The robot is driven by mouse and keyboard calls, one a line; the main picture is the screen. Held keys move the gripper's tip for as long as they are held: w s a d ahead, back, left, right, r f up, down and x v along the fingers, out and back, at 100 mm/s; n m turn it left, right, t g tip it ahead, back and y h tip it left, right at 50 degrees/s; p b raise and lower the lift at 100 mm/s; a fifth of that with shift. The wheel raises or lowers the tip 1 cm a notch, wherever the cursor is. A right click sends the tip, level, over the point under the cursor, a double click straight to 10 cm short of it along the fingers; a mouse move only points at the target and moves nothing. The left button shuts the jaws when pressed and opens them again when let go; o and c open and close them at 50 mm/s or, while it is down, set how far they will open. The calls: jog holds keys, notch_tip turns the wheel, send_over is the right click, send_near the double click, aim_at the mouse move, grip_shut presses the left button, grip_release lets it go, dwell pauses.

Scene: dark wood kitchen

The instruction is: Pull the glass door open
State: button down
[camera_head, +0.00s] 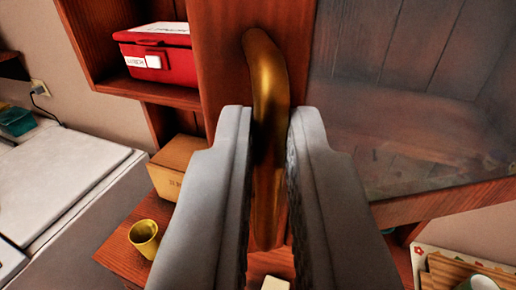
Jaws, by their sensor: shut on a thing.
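The glass door (420,110) fills the right half of the view, with a reddish wood frame around a greyish pane. Its brass handle (265,75) is a curved vertical bar on the left part of the frame. My gripper (268,125) is shut on the handle, one grey finger on each side. The fingers hide parts of the handle's middle and lower length. Dark wood planks show through the pane. I cannot tell whether the door stands ajar.
A red box (165,52) sits on an open shelf left of the door. Below are a cardboard box (178,165) and a brass cup (145,236) on a wooden surface. A white appliance (60,185) stands at left. Several items lie at the lower right.

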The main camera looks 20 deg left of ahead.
jog(key=s+d+n+g+y, duration=0.1)
jog(key=s+d+n+y, duration=0.1)
jog(key=s+d, duration=0.3)
jog(key=s+d+n+g+y, duration=0.1)
jog(key=s+d, duration=0.4)
jog(key=d, duration=0.8)
jog(key=s+d+n+g+y, duration=0.2)
jog(key=s+d+y, duration=0.3)
jog(key=d, duration=0.4)
jog(key=shift+s+d+f+n, duration=0.2)
jog(key=shift+s+n, duration=0.1)
jog(key=shift+s, duration=0.05)
jog(key=c, duration=1.9)
grip_release()
jog(key=o, duration=0.3)
jog(key=shift+w+f, duration=0.15)
jog(key=shift+w, duration=0.15)
jog(key=shift+o, duration=0.4)
jog(key=shift+s+a+r, duration=0.1)
jog(key=shift+a+r, duration=0.05)
jog(key=shift+r, duration=0.05)
jog(key=shift+s, duration=0.1)
